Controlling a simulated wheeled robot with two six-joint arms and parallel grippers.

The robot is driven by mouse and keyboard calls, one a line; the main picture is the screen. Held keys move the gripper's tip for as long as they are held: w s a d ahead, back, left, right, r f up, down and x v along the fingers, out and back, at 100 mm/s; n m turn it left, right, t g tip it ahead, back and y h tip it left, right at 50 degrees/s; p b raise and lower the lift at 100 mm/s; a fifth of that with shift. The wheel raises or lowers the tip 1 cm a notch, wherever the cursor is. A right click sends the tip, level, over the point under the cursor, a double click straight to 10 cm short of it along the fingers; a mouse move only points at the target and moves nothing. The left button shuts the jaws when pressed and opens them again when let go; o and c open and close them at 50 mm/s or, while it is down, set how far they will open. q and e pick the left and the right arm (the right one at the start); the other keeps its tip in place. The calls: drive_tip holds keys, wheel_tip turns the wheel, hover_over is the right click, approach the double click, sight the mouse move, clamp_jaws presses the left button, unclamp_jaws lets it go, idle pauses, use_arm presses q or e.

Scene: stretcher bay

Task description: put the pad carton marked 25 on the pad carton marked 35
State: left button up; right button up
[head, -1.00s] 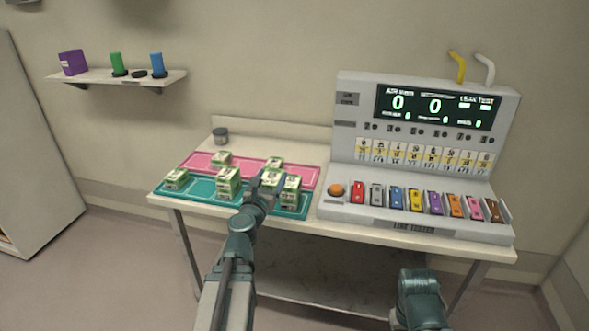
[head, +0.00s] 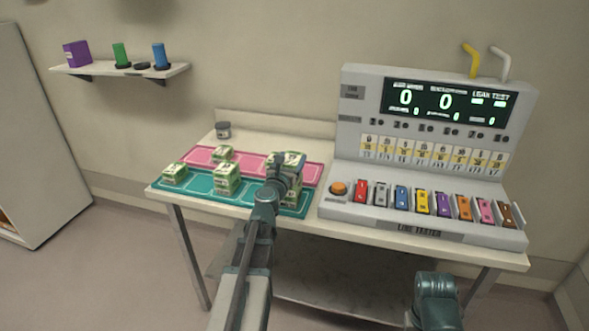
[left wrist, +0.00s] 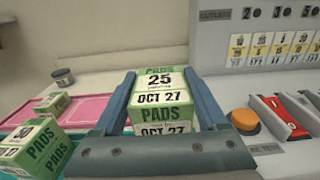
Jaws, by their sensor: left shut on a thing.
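My left gripper (head: 287,172) is over the right end of the teal tray, shut on the green-and-white pad carton marked 25 (left wrist: 158,80). In the left wrist view this carton sits between the two fingers, with "OCT 27" on it. In the head view the held carton (head: 291,157) is partly hidden by the gripper. Another carton (head: 293,194) shows just below it; I cannot tell whether they touch. No mark 35 is readable in any view. My right gripper is not in view.
Other cartons stand on the teal tray (head: 197,192), at its left (head: 174,174) and middle (head: 227,180). One (head: 223,153) is on the pink tray (head: 199,153). A line tester (head: 420,232) stands close on the right. A grey jar (head: 223,130) is behind the trays.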

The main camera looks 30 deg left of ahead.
use_arm(q)
drive_tip(key=shift+s+a+f+b, duration=0.15)
drive_tip(key=shift+f+b, duration=0.2)
drive_tip(key=shift+f, duration=0.3)
drive_tip(key=shift+s+f+b, duration=0.15)
drive_tip(key=shift+f+b, duration=0.15)
drive_tip(key=shift+f, duration=0.3)
drive_tip(key=shift+w+r, duration=0.1)
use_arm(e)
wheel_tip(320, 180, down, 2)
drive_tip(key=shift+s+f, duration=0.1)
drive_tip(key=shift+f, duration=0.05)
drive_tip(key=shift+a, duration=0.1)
use_arm(q)
drive_tip(key=shift+f, duration=0.25)
drive_tip(key=o, duration=1.5)
drive_tip(key=shift+r, duration=0.1)
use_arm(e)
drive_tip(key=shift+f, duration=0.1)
use_arm(q)
drive_tip(key=shift+r, duration=0.15)
